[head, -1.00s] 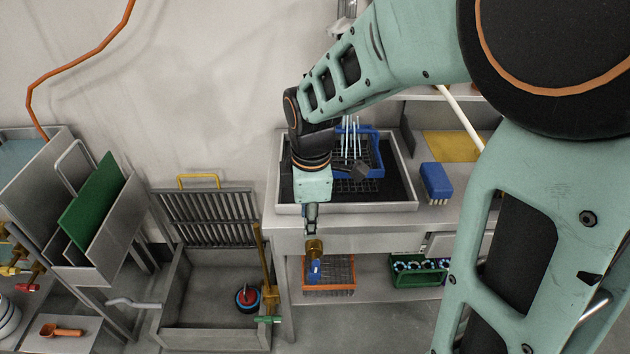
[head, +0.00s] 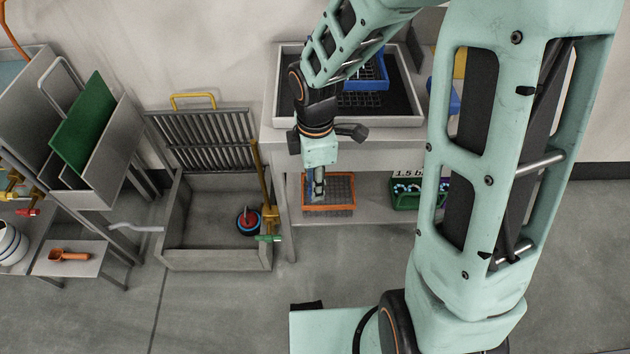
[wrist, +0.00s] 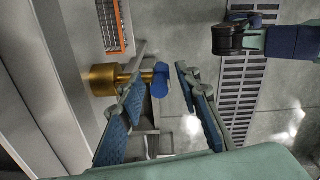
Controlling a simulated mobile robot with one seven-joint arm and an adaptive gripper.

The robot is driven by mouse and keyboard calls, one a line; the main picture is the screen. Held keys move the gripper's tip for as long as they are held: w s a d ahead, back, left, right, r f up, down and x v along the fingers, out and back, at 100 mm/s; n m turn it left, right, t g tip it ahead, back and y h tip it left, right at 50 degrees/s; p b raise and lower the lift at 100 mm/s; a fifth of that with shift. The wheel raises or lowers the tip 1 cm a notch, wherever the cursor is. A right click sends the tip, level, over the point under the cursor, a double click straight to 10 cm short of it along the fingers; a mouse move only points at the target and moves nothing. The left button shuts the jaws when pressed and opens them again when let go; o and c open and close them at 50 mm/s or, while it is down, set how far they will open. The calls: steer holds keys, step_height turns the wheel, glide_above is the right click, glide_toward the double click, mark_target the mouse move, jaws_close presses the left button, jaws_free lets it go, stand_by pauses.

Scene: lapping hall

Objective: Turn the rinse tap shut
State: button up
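A brass tap (wrist: 103,80) with a blue handle (wrist: 160,80) sticks out from a grey bench front in the wrist view. My gripper (wrist: 159,78) is open, with one finger on each side of the blue handle; I cannot tell whether either finger touches it. In the head view my gripper (head: 318,197) points down in front of the bench, and the blue-handled tap cannot be made out there. Another brass tap with a green handle (head: 268,238) stands at the right edge of the floor sink.
The floor sink (head: 215,258) holds a red-and-blue round object (head: 248,221). An orange wire basket (head: 343,190) and a green crate (head: 405,200) stand on the bench's lower shelf (head: 372,207). Red-handled taps (head: 28,212) are at far left. The front floor is mostly clear.

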steer(key=shift+c, duration=0.2)
jaws_close()
